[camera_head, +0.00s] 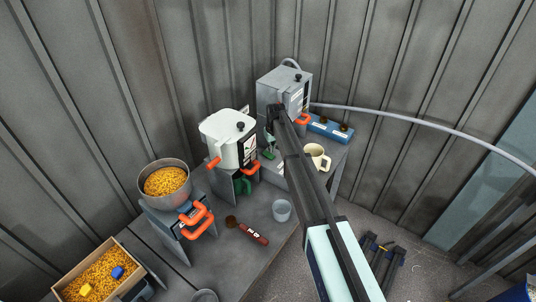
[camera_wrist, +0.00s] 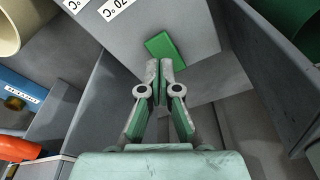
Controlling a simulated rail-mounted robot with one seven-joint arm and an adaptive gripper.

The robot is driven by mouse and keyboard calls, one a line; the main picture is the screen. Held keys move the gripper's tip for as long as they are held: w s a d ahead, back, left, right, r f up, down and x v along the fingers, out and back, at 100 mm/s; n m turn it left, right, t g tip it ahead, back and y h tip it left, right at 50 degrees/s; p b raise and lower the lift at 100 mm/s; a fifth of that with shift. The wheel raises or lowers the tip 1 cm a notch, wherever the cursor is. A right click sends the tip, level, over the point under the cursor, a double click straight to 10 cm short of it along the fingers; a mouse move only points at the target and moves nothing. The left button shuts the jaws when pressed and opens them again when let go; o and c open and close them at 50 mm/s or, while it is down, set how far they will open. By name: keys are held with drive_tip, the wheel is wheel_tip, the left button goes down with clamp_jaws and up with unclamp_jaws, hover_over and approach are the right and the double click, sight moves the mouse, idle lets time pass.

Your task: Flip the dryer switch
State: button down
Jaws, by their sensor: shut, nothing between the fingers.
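In the wrist view, a grey face with white temperature labels (camera_wrist: 115,8) carries a green rectangular piece (camera_wrist: 161,46), which looks like the switch. My gripper (camera_wrist: 159,66) is shut and empty, with its fingertips just below the green piece in the picture. I cannot tell whether they touch it. In the head view, my arm reaches to the back corner and hides part of this area. A tall grey machine (camera_head: 287,88) stands there; I cannot tell from this view whether it is the dryer.
A beige mug (camera_head: 316,157) and a blue box with dark knobs (camera_head: 330,127) stand close by on the right. A white machine (camera_head: 229,139), a pot of yellow pellets (camera_head: 166,182) and a clear cup (camera_head: 282,210) are on the left. A dark grey wall borders the gripper's right in the wrist view.

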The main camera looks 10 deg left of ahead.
sight(272, 156)
drive_tip(key=shift+r+p, duration=0.5)
drive_tip(key=shift+r, duration=1.5)
drive_tip(key=s+d+f+m+g, duration=0.1)
drive_tip(key=s+d+f+m, duration=0.15)
drive_tip(key=s+d, duration=0.9)
drive_tip(key=s+d+f+m+h, duration=0.1)
drive_tip(key=s+d+f+m, duration=0.35)
drive_tip(key=s, duration=1.15)
drive_tip(key=s+d+f+n+g, duration=0.1)
drive_tip(key=s+d, duration=0.9)
drive_tip(key=s, duration=0.4)
drive_tip(key=s+f+g+b, duration=0.1)
drive_tip(key=s+f+g, duration=0.2)
drive_tip(key=s+f, duration=0.7)
drive_tip(key=s+f+g+b, duration=0.2)
drive_tip(key=s+f, duration=0.9)
drive_tip(key=s, duration=0.8)
drive_tip(key=shift+s+d+g, duration=0.2)
drive_tip(key=shift+d+g, duration=0.05)
drive_tip(key=shift+g, duration=0.45)
